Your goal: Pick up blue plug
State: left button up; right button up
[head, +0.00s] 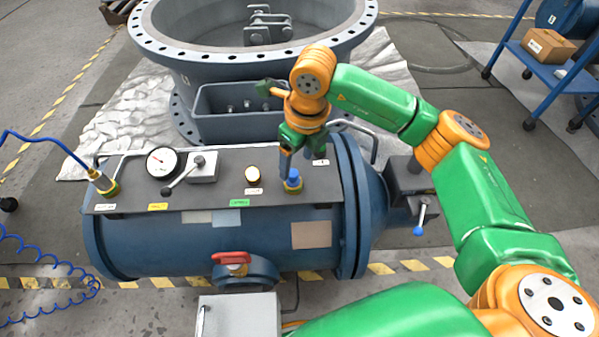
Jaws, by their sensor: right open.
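The blue plug (293,178) sits upright in a brass-coloured fitting on the right part of the grey panel (222,188), on top of the blue cylinder. My right gripper (290,165) points down just above the plug, with its fingers close to it. It is open; whether a finger touches the plug I cannot tell. My left gripper is not in view.
Beside the plug stands a cream-topped fitting (253,174). Further left are a lever valve (186,172), a gauge (161,162) and a hose fitting (103,183). A large flanged valve body (190,60) stands behind. A blue cart (550,70) is at the far right.

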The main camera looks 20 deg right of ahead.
aim_at(293, 172)
jog(key=f, duration=0.3)
jog(key=w+f, duration=0.1)
jog(key=f, duration=0.1)
jog(key=shift+a+b, duration=0.3)
jog(key=shift+a, duration=0.1)
jog(key=shift+f, duration=0.25)
grip_shut()
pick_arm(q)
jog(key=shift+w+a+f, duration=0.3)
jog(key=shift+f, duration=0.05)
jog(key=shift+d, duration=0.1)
pick_arm(e)
jog(key=shift+r, duration=0.15)
